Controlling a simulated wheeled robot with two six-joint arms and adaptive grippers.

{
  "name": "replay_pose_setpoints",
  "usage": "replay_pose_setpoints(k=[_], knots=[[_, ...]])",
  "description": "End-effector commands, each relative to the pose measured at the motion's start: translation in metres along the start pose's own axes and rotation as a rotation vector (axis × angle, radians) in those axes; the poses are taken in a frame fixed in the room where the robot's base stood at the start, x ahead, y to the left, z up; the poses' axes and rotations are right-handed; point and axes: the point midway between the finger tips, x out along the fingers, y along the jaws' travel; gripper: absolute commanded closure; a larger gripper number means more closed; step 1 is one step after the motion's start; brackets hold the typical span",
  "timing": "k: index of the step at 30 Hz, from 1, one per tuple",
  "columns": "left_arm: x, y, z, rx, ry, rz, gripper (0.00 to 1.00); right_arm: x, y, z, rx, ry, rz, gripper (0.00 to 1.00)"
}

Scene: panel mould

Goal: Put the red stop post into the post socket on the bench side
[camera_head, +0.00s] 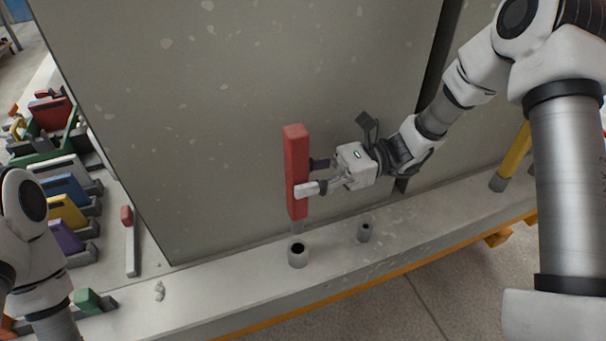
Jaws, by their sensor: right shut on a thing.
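The red stop post (295,158) is a long red block held upright, with a thin grey pin under its lower end. My right gripper (306,178) is shut on the post, gripping it from the right side at its lower half. A grey post socket (298,255) with a dark hole stands on the bench side (215,283), below the post. The pin's tip is just above or behind the socket's rim; I cannot tell whether it touches. A second, smaller grey socket (365,232) stands to its right. My left arm shows at the left edge, its gripper out of view.
A large grey panel (220,120) stands behind the post. A yellow post (512,160) stands at right.

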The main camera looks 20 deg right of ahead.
Motion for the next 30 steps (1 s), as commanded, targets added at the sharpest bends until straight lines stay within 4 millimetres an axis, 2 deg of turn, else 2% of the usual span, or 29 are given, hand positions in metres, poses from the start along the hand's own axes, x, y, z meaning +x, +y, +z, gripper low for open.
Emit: replay_pose_setpoints(k=[5,19,24,30], knots=[[-0.006,0.000,0.000,0.000,0.000,0.000,0.50,-0.001,0.000,0.005,-0.003,0.000,0.002,1.00],[0.034,0.000,0.000,0.000,0.000,0.000,0.50,-0.001,0.000,-0.048,-0.002,0.001,0.003,1.00],[0.038,0.000,0.000,0.000,0.000,0.000,0.50,-0.001,0.000,-0.056,-0.003,0.001,0.003,1.00],[0.038,0.000,0.000,0.000,0.000,0.000,0.50,-0.001,0.000,-0.056,-0.003,0.001,0.003,1.00]])
